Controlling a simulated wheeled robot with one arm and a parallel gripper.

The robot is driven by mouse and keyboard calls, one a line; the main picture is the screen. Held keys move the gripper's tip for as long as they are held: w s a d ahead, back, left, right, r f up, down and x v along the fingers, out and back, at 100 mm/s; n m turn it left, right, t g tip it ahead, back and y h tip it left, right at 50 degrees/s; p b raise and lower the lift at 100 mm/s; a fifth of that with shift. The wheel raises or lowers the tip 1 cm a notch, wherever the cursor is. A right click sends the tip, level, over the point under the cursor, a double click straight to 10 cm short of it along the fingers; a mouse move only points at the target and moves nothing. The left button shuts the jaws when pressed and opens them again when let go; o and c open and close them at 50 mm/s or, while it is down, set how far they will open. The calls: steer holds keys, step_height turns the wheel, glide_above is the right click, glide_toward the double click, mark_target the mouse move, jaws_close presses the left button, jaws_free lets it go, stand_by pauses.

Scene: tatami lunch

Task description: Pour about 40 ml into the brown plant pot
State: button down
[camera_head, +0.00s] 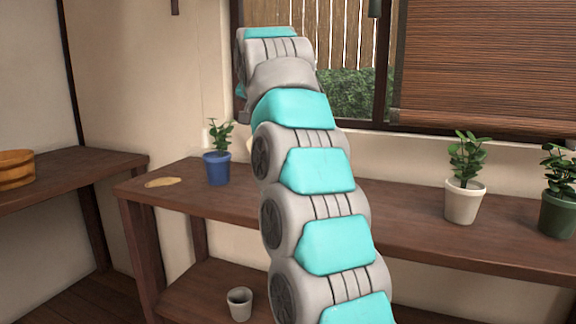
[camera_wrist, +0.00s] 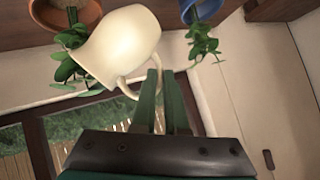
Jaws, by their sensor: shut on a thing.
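In the wrist view, my gripper (camera_wrist: 162,78) is shut on the handle of a cream jug (camera_wrist: 122,42). The jug looks tilted, but its contents and any stream are not visible. The brown plant pot (camera_wrist: 48,14) shows at the top left of the wrist view, with its leafy plant partly behind the jug. I cannot tell whether the jug touches the plant. In the head view, my arm hides the brown pot, my gripper and nearly all of the jug.
A blue potted plant (camera_head: 217,168) stands on the wooden shelf (camera_head: 410,232), left of my arm. White (camera_head: 463,201) and green (camera_head: 557,214) potted plants stand to the right. A tan flat patch (camera_head: 162,182) lies near the left end. A small grey pot (camera_head: 240,304) sits below.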

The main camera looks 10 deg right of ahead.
steer(key=shift+a, duration=0.25)
stand_by(0.4)
steer(key=shift+m+t+y+b, duration=0.3)
steer(key=shift+b, duration=0.4)
steer(key=shift+a, duration=0.1)
steer(key=shift+w+a, duration=0.25)
steer(key=shift+a, duration=0.05)
steer(key=shift+w+a, duration=0.1)
steer(key=shift+a, duration=0.05)
stand_by(0.8)
steer(key=shift+r+b, duration=0.2)
steer(key=shift+b, duration=0.1)
stand_by(1.2)
